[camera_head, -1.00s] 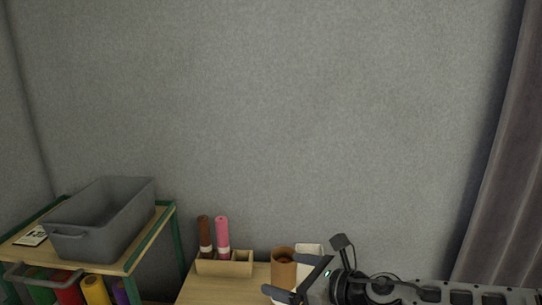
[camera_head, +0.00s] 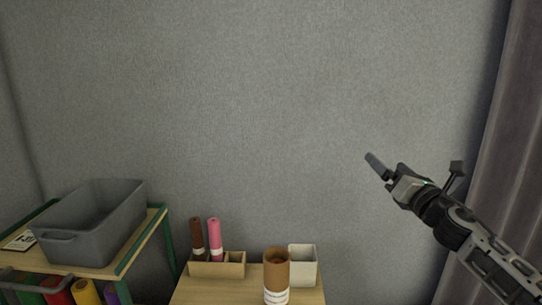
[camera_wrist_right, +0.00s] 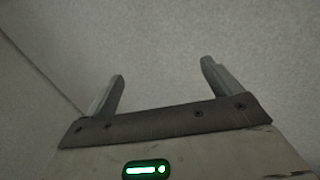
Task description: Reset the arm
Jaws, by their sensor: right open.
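My right gripper (camera_head: 378,170) is raised in the head view, above and to the right of the table, in front of the bare wall. In the right wrist view its two fingers (camera_wrist_right: 162,85) are spread apart with nothing between them, so it is open and empty. My right arm comes in from the lower right corner. My left gripper is not in view.
A wooden table (camera_head: 215,291) holds a brown cylinder (camera_head: 276,275), a white box (camera_head: 303,265) and a wooden holder (camera_head: 217,270) with brown (camera_head: 197,238) and pink (camera_head: 214,238) rolls. A grey bin (camera_head: 92,222) sits on a shelf at left. A curtain (camera_head: 500,160) hangs at right.

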